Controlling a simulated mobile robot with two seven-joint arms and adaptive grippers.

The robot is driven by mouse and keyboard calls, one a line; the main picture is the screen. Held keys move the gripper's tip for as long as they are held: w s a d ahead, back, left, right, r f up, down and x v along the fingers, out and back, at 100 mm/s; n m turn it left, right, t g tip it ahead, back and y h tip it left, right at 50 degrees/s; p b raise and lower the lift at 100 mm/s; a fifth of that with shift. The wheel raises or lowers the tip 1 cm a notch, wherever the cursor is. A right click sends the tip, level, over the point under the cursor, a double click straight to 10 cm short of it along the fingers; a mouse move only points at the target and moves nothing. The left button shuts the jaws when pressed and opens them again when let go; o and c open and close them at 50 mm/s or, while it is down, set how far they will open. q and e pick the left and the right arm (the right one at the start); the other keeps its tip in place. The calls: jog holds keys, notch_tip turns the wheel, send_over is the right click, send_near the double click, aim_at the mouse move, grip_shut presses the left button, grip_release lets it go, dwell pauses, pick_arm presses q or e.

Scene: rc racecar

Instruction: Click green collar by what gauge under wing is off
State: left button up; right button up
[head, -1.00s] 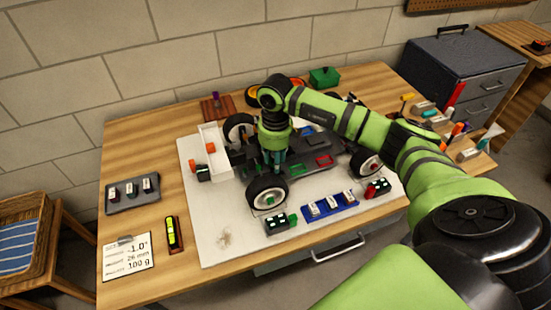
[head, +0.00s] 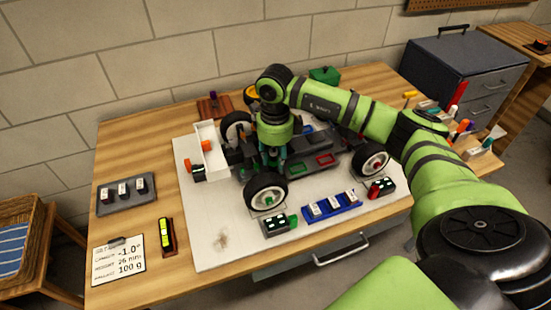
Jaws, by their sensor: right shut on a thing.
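The black racecar (head: 303,155) stands on a white board, with its white wing (head: 209,142) at the left end. A small dark gauge (head: 199,173) with a light display sits under the wing; its reading is too small to make out. My right gripper (head: 270,158) points down into the car just behind the near left wheel (head: 265,192). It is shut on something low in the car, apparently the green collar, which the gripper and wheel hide. My left gripper is out of view.
A card (head: 119,260) reads -1.0°, 26 mm and 100 g. A yellow level (head: 166,236), a grey tray (head: 127,194) and a blue tray (head: 331,208) lie around the car.

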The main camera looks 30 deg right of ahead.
jog(key=shift+w+r, duration=0.15)
jog(key=shift+w, duration=0.1)
jog(key=o, duration=0.9)
jog(key=shift+o, duration=0.7)
jog(key=shift+w, duration=0.1)
jog(key=shift+f, duration=0.2)
notch_tip(320, 180, up, 12)
jog(key=shift+r, duration=0.1)
